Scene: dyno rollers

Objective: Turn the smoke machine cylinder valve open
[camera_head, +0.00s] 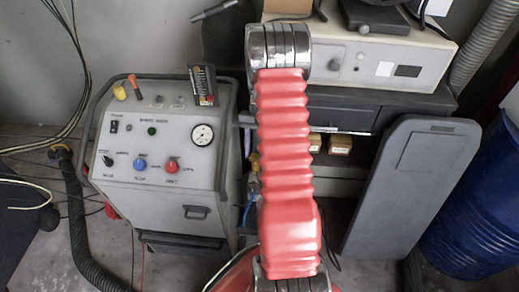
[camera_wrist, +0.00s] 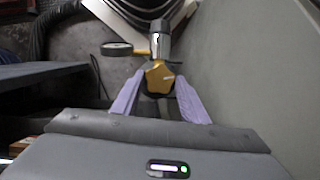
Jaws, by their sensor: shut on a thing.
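In the wrist view, the yellow, lobed valve knob (camera_wrist: 157,79) sits between the two purple fingers of my gripper (camera_wrist: 161,76). The fingers are shut on the knob, one on each side. A grey metal fitting (camera_wrist: 160,42) rises behind the knob, and a round gauge-like part (camera_wrist: 117,49) stands to its left on a yellow stem. The cylinder body cannot be made out. In the head view, my red arm covers the middle, and the gripper and valve cannot be made out. The grey smoke machine (camera_head: 167,180) with knobs and a dial gauge (camera_head: 202,135) stands at left.
A dark bench (camera_head: 365,98) carries a light instrument box (camera_head: 365,62) behind my arm. A dark grey panel (camera_head: 412,185) leans at right beside a blue drum (camera_head: 470,225). A black corrugated hose (camera_head: 80,225) lies at left. A grey wall (camera_wrist: 255,70) stands close at right in the wrist view.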

